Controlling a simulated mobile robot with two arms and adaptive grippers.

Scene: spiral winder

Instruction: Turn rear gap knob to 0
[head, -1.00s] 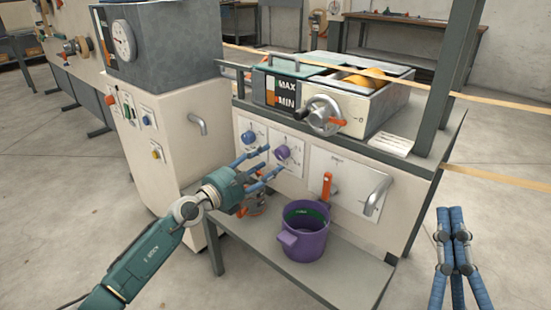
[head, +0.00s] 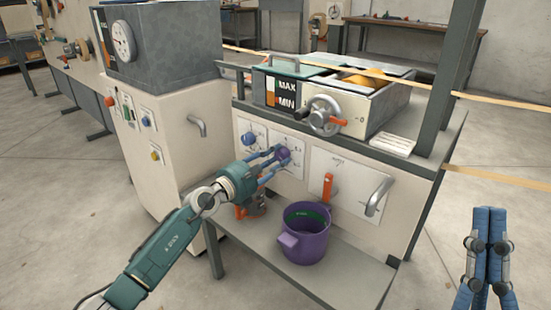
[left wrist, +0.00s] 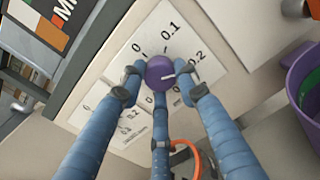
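The purple knob (head: 284,154) sits on a white plate on the machine's front panel. A blue knob (head: 249,138) is on the plate to the left. My right gripper (head: 490,212) is empty, its fingers together, at lower right.
A purple bucket (head: 306,240) stands on the lower shelf (head: 345,282), below and right of the knob. An orange lever (head: 328,187) and a grey handle (head: 377,194) stick out to the right. A handwheel (head: 322,115) is above.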

